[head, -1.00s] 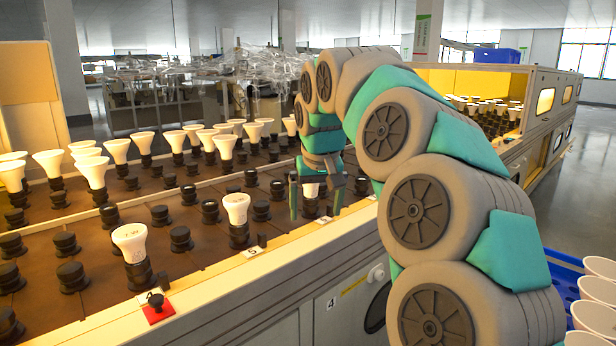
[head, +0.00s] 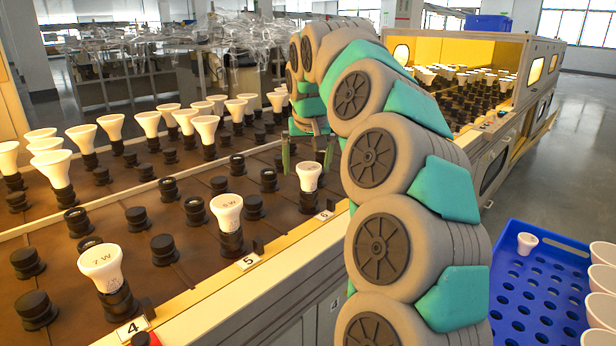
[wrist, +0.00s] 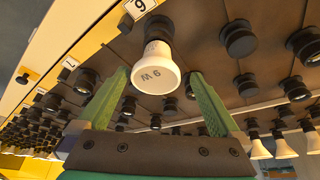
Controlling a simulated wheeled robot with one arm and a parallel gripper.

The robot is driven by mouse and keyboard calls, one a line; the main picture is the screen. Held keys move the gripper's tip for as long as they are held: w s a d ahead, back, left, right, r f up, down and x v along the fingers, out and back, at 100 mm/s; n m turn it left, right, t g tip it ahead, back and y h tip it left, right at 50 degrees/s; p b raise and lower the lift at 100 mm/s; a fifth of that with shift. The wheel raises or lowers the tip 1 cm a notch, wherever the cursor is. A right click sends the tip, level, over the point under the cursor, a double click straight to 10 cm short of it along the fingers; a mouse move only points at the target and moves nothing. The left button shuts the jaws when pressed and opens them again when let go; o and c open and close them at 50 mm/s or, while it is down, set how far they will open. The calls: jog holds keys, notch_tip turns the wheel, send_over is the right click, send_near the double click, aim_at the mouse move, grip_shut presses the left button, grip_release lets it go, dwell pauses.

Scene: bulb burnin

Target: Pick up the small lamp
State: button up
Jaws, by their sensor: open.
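The small lamp (head: 309,176) is a short white lamp standing upright in a black socket by the number 6 label, in the front row. In the wrist view the lamp (wrist: 157,68) shows its white face with a printed wattage, and it appears between the two green fingers. My gripper (head: 308,153) is open and empty at the lamp, its fingers slightly higher and behind it in the head view. The fingers also show in the wrist view (wrist: 160,78), one on each side of the lamp, with no clear contact.
A lamp by label 5 (head: 228,212) and one by label 4 (head: 101,267) stand in the same row. Taller lamps (head: 149,124) fill the back rows. Empty black sockets (head: 164,249) lie between.

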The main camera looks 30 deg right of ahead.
aim_at(308, 178)
jog(key=x, duration=0.4)
jog(key=shift+d+f+p, duration=0.2)
jog(key=shift+f+p, duration=0.1)
jog(key=shift+f, duration=0.05)
jog(key=c, duration=1.3)
